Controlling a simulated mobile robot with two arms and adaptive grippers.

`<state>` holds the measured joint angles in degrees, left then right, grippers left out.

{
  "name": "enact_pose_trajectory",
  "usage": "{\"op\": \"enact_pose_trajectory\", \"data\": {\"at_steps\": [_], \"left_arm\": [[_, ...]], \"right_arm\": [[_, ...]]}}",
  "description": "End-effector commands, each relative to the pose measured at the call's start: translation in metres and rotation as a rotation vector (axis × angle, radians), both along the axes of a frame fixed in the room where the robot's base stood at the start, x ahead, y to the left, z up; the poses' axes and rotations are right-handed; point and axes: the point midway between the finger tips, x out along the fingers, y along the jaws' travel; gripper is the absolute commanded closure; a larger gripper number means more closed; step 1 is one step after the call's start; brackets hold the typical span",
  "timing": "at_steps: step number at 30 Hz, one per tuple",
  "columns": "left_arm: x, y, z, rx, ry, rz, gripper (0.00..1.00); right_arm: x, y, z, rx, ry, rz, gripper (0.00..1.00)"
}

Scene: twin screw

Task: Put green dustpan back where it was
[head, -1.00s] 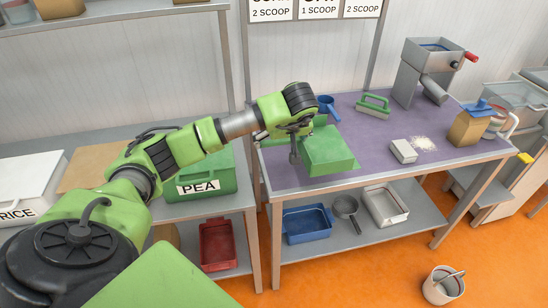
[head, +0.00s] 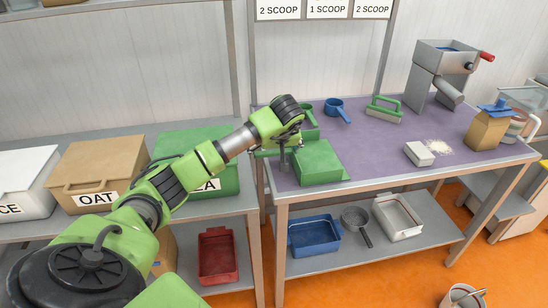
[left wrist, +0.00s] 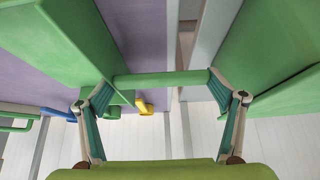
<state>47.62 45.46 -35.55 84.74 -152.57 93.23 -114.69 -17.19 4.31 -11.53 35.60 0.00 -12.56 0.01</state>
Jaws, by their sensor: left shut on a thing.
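The green dustpan (head: 318,161) is at the front left corner of the purple-topped table, its pan to the right of my left gripper (head: 287,152). I cannot tell whether it rests on the top or hangs just above it. In the left wrist view the dustpan's pan (left wrist: 55,40) is at upper left, and its bar-like handle (left wrist: 160,79) runs between the fingers of my left gripper (left wrist: 160,95). The left gripper is shut on the handle. My right gripper is not in view.
A green brush (head: 384,111), blue scoop (head: 336,106), white block (head: 418,153), paper bag (head: 487,130) and grey machine (head: 440,75) stand on the table (head: 385,150). A green bin (head: 225,150) stands left of the dustpan; a blue tray (head: 314,236) is below.

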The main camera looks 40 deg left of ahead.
Motion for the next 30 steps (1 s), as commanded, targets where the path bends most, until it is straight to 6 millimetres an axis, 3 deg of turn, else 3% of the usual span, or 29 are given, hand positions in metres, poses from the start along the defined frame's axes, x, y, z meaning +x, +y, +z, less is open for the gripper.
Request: {"op": "enact_pose_trajectory", "data": {"at_steps": [10, 11, 12, 13, 23, 30], "left_arm": [[0.0, 0.0, -0.001, 0.0, -0.002, 0.0, 0.33], [0.0, 0.0, -0.002, 0.0, 0.0, 0.0, 0.12], [0.0, 0.0, -0.002, 0.0, 0.0, 0.0, 0.01], [0.0, 0.0, -0.002, 0.0, 0.0, 0.0, 0.0], [0.0, 0.0, 0.001, -0.001, -0.001, 0.0, 0.0], [-0.008, -0.01, 0.03, 0.002, 0.0, -0.002, 0.0]], "right_arm": [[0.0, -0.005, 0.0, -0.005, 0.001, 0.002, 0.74], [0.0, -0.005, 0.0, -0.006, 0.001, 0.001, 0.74], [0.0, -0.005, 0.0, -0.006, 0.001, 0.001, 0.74], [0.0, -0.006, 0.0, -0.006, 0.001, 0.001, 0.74], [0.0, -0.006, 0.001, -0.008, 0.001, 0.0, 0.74], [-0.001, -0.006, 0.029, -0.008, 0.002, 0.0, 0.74]]}}
